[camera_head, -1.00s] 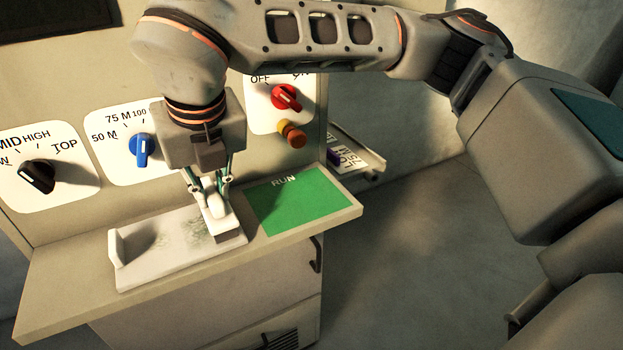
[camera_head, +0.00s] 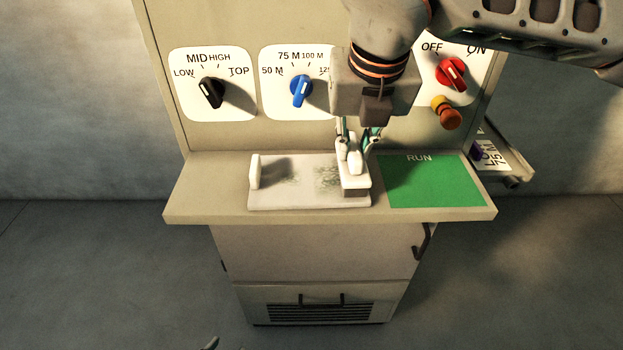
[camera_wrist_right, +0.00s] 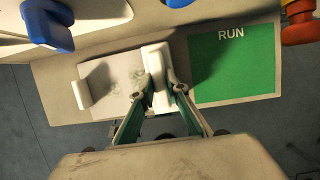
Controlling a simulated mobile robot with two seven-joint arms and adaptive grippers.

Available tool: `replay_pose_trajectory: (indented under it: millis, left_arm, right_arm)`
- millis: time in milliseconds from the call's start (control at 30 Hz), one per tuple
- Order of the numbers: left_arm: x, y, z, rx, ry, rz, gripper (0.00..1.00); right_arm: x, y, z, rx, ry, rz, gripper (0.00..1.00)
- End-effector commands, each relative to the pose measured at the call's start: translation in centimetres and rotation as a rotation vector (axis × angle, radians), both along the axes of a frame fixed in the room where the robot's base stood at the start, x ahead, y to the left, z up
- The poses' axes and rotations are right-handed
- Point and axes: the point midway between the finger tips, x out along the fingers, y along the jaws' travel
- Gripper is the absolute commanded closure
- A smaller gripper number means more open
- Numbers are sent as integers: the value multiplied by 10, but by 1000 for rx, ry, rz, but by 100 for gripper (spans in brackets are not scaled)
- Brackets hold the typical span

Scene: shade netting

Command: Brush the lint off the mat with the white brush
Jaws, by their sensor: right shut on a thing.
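The mat (camera_head: 302,201) is a pale, white board on the counter, with a short upright white piece at its left end. Grey-green lint (camera_head: 328,178) lies in faint patches on its middle and right part; it also shows in the wrist view (camera_wrist_right: 136,76). The white brush (camera_head: 355,183) stands at the mat's right end, beside the lint. My right gripper (camera_head: 357,152) is above it, pointing down, shut on its handle. The wrist view shows the brush (camera_wrist_right: 156,62) between the fingers. Whether its bristles touch the mat is unclear.
A green RUN panel (camera_head: 430,185) lies right of the mat. Behind stand a black knob (camera_head: 211,93), a blue knob (camera_head: 300,91), a red switch (camera_head: 452,73) and an orange-red button (camera_head: 446,113). A labelled tray (camera_head: 492,155) sits beyond the right edge.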

Motion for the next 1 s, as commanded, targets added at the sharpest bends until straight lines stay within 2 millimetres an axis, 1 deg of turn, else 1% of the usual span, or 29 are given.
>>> replay_pose_trajectory:
  millis: [33,167,600,833,1000]
  left_arm:
    - [0,0,0,0,0,0,60]
    - [0,0,0,0,0,0,60]
    - [0,0,0,0,0,0,60]
    - [0,0,0,0,0,0,60]
    - [0,0,-1,0,1,0,60]
  right_arm:
    - [-1,-1,-3,-3,6,-1,100]
    - [-1,2,-3,-3,7,0,100]
    - [-2,27,0,-2,5,3,100]
    - [-2,32,1,-2,3,2,100]
    - [-2,42,1,-1,2,2,100]
